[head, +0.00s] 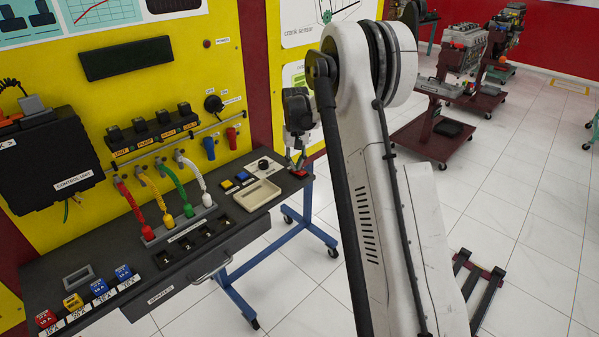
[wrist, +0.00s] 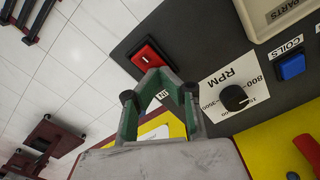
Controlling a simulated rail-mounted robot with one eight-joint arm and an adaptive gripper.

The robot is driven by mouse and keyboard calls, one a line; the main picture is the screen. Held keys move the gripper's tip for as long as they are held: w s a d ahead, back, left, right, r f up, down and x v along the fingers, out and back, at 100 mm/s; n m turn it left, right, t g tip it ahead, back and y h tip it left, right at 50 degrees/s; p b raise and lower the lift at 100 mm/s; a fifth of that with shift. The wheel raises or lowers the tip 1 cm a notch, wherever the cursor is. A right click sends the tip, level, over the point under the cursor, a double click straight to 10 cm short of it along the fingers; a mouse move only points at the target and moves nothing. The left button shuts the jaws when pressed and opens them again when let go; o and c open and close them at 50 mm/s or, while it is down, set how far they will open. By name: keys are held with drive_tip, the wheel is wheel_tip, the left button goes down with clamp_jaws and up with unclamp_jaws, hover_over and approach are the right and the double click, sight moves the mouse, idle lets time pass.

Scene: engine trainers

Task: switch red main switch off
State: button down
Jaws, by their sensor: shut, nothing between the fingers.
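The red main switch (head: 299,173) is a red rocker at the right end of the dark bench top. In the wrist view the red switch (wrist: 150,57) sits in a black frame with a small light mark on it. My gripper (head: 297,165) is just above it in the head view. In the wrist view my gripper (wrist: 160,73) is shut and empty, with its fingertips together at the switch's near edge. I cannot tell whether they touch it. The label by the switch is partly hidden behind the fingers.
An RPM knob (wrist: 234,97) and a blue COILS button (wrist: 291,66) are beside the switch. A beige parts tray (head: 258,195) lies on the bench. The yellow panel (head: 160,75) rises behind it. Tiled floor is open to the right, with engine stands (head: 435,135) farther back.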

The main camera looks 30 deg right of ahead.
drive_tip(key=shift+r+p, duration=1.1)
drive_tip(key=shift+r, duration=2.3)
